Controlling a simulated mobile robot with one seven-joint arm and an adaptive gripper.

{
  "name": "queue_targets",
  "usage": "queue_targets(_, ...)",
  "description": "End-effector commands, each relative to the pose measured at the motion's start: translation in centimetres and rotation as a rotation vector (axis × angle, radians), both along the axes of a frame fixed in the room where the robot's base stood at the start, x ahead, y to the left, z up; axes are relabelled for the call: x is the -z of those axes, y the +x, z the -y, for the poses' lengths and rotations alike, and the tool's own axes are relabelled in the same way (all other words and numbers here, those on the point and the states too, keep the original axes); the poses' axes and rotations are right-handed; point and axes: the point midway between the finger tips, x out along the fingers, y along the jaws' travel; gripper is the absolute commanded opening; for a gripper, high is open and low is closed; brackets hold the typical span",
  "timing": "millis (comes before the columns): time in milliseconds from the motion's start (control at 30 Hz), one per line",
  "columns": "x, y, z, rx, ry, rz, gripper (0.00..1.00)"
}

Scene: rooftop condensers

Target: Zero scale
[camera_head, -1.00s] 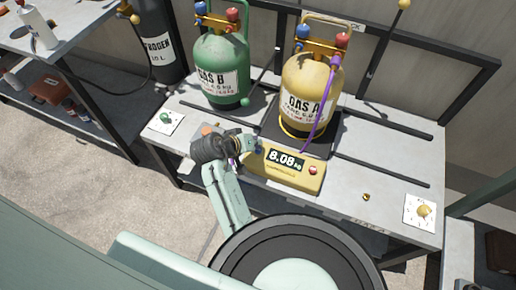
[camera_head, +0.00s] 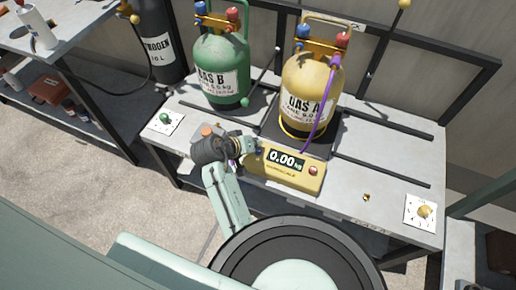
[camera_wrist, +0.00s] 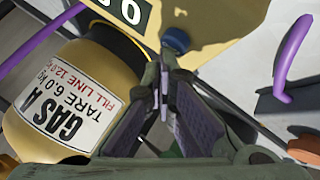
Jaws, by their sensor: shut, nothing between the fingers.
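The yellow scale (camera_head: 285,178) stands at the front of the bench, and its display (camera_head: 285,159) reads 0.00 kg. The yellow GAS A cylinder (camera_head: 307,90) stands upright on the scale's dark platform. A blue button (camera_head: 259,150) is left of the display, and it also shows in the wrist view (camera_wrist: 175,40). A red button (camera_head: 313,170) is to the right. My gripper (camera_head: 250,146) is shut and empty, its fingertips (camera_wrist: 163,66) at the blue button. I cannot tell whether they touch it.
A green GAS B cylinder (camera_head: 221,68) stands left of the scale. A purple hose (camera_head: 322,110) hangs from the GAS A valves. Cards with a green knob (camera_head: 165,119) and a brass knob (camera_head: 423,211) lie at the bench ends. A small brass fitting (camera_head: 366,197) lies at the front right.

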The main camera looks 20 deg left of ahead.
Motion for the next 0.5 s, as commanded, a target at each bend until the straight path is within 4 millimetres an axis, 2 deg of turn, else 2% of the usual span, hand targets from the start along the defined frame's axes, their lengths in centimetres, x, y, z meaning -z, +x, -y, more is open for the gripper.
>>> queue_targets(500,-2.1,0.0,0.0,0.001,0.0,-0.001,0.0)
